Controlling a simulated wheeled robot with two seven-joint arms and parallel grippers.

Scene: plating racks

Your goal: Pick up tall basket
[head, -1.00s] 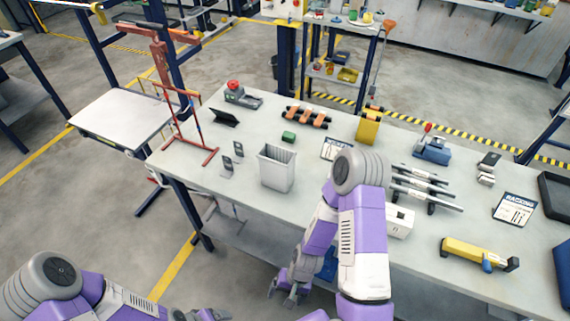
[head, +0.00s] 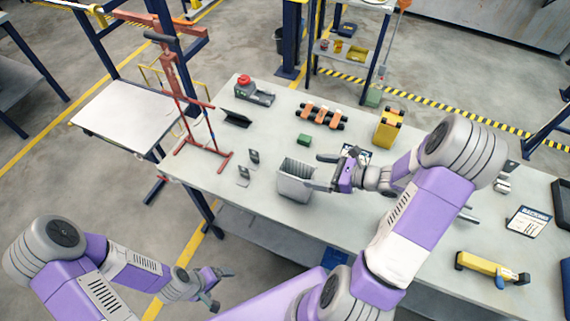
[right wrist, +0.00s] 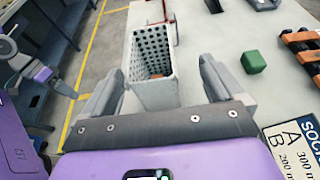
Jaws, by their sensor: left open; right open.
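The tall basket (head: 296,181) is a grey-white open box standing upright near the front edge of the table. In the right wrist view the basket (right wrist: 152,85) shows perforated inner walls and lies ahead, between my two fingers. My right gripper (head: 326,172) is open at the basket's right side; in the right wrist view (right wrist: 160,85) its fingers spread to either side of the basket's near end. I cannot tell whether they touch it. My left gripper (head: 220,288) is open and empty, low in front of the table, away from the basket.
A red stand (head: 190,125) rises at the table's left end. A yellow box (head: 388,128) stands farther right.

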